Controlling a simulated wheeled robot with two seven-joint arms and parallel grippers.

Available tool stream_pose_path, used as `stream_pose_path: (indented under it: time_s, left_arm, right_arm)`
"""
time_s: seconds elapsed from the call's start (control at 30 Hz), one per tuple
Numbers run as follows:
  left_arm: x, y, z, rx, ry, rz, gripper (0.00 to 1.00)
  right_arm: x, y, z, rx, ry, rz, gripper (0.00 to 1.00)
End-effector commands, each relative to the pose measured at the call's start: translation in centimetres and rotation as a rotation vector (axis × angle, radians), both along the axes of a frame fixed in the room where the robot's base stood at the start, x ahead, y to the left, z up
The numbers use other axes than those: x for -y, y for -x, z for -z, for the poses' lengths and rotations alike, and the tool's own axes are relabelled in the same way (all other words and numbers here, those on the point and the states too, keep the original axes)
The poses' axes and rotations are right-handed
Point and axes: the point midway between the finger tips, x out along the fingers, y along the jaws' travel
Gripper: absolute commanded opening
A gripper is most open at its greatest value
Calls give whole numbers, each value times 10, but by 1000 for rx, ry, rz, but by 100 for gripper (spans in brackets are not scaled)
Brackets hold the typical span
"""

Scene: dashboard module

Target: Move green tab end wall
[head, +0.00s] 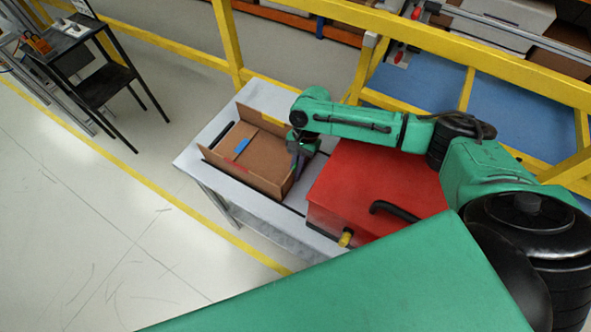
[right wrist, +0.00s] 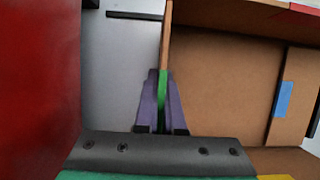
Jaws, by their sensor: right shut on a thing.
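A brown cardboard box (head: 245,182) sits on a grey table, with its inside visible from above. Its end wall at the right stands upright, seen nearly edge-on in the right wrist view (right wrist: 166,40). The green tab (right wrist: 161,90) on that wall lies between the purple fingers of my right gripper (right wrist: 161,100). My left gripper is not in view.
A blue tab (head: 242,147) marks a panel at the box, and a yellow tab (head: 272,120) is on the back wall. A red case (head: 350,178) with a black handle stands close to the right of the gripper. A yellow frame (head: 228,40) runs behind the table.

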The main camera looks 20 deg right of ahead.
Motion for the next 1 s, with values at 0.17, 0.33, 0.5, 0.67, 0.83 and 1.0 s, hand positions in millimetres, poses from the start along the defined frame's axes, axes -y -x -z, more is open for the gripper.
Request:
stream_pose_path:
  time_s: [0.17, 0.33, 0.5, 0.67, 0.83, 1.0]
  left_arm:
    - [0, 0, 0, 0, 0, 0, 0]
    - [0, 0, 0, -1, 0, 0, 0]
    - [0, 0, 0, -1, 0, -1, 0]
    - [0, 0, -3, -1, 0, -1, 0]
    - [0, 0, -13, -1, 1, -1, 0]
    - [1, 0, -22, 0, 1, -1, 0]
  right_arm:
    - [0, 0, 0, 1, -1, 0, 0]
    - [0, 0, 0, 1, -1, 0, 0]
    - [0, -1, 0, 1, -1, 0, 0]
    - [-1, -1, -1, -11, 8, 1, 0]
    - [-3, -3, -4, -53, 41, 0, 0]
    - [-7, -6, -3, -135, 105, 1, 0]
